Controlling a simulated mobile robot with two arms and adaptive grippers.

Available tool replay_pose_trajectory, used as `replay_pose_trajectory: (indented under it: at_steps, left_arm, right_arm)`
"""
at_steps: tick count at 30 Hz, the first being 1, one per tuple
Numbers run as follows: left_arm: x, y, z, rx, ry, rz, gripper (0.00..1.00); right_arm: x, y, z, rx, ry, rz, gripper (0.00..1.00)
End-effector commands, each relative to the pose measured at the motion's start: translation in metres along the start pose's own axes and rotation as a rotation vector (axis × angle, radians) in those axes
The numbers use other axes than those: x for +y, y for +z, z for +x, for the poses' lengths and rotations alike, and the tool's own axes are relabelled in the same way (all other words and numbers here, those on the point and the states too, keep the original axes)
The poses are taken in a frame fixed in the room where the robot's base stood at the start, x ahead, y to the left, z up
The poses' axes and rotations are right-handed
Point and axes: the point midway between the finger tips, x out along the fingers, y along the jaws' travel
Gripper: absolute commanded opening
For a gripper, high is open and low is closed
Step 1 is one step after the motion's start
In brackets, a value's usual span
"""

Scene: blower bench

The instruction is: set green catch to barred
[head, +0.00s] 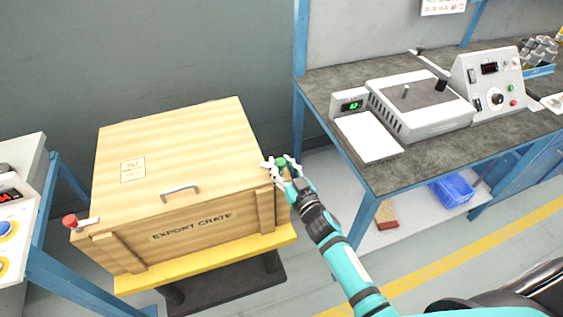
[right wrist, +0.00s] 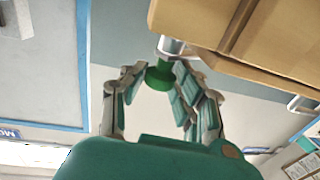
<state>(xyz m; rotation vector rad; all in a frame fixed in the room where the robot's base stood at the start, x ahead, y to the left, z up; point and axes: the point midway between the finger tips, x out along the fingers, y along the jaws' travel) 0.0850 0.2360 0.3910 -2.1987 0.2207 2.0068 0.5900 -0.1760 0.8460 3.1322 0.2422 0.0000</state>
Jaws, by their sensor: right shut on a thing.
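The green catch (head: 281,161) is a green knob at the right front corner of the wooden export crate (head: 215,132). In the right wrist view its green knob (right wrist: 160,76) sits on a short metal shaft by the crate's edge. My right gripper (head: 279,166) is at the knob, with its fingers around it. The fingers (right wrist: 165,92) also show in the right wrist view, on both sides of the knob, and partly hide it. I cannot read the catch's position. My left gripper is not in view.
A red-knobbed catch (head: 70,221) with a metal lever is at the crate's left front corner. The lid has a metal handle (head: 180,191). The crate stands on a yellow-edged stand (head: 150,278). A workbench (head: 420,160) with instruments is to the right, and a control panel (head: 12,225) to the left.

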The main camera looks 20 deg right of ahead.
Motion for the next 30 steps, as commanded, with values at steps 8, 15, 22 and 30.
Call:
replay_pose_trajectory:
  at_steps: [8, 15, 22, 30]
  left_arm:
    - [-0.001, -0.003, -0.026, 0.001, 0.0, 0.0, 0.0]
    - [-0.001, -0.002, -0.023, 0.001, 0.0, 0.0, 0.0]
    - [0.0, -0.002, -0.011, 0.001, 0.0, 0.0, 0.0]
    - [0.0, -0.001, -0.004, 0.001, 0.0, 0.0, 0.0]
  right_arm:
    - [0.006, -0.003, 0.0, -0.005, -0.219, -0.01, 0.0]
    - [0.008, 0.001, 0.002, -0.003, -0.416, -0.008, 0.0]
    - [0.009, 0.002, 0.003, -0.001, -0.563, -0.005, 0.0]
    - [0.008, 0.001, 0.003, -0.001, -0.657, -0.001, 0.0]
